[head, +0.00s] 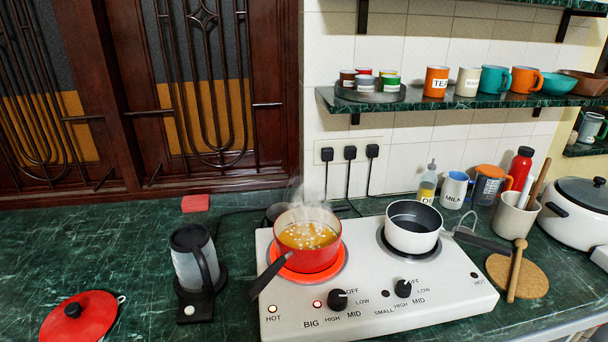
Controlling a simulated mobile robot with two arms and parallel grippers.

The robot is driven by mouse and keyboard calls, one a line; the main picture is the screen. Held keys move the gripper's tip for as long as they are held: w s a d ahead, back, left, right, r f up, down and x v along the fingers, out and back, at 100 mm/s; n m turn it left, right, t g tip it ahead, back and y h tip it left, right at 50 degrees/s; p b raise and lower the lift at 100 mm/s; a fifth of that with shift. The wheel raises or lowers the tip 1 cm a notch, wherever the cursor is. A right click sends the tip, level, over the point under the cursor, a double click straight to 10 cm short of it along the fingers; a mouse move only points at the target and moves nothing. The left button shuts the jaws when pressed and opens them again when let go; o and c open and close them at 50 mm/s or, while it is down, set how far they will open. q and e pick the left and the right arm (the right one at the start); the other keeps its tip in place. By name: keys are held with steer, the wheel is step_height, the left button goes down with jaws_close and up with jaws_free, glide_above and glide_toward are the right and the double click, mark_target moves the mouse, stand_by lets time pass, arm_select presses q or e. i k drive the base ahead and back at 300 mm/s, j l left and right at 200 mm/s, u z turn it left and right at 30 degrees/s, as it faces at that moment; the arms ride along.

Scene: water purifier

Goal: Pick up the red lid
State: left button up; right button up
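The red lid (80,319) lies on the green marble counter at the lower left of the head view. It is round with a black knob (72,310) on top, and a small metal loop shows at its right edge. Nothing covers it, though its lower edge is cut by the picture's bottom. Neither my left nor my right gripper is in view.
A red pot (308,262) of steaming orange liquid sits on the left burner. A white pot (412,227) sits on the right burner. A kettle (196,265) stands between lid and stove. A red block (195,203) lies behind. The counter's left is clear.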

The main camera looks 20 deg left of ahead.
mark_target(87, 317)
steer(key=u, duration=2.15)
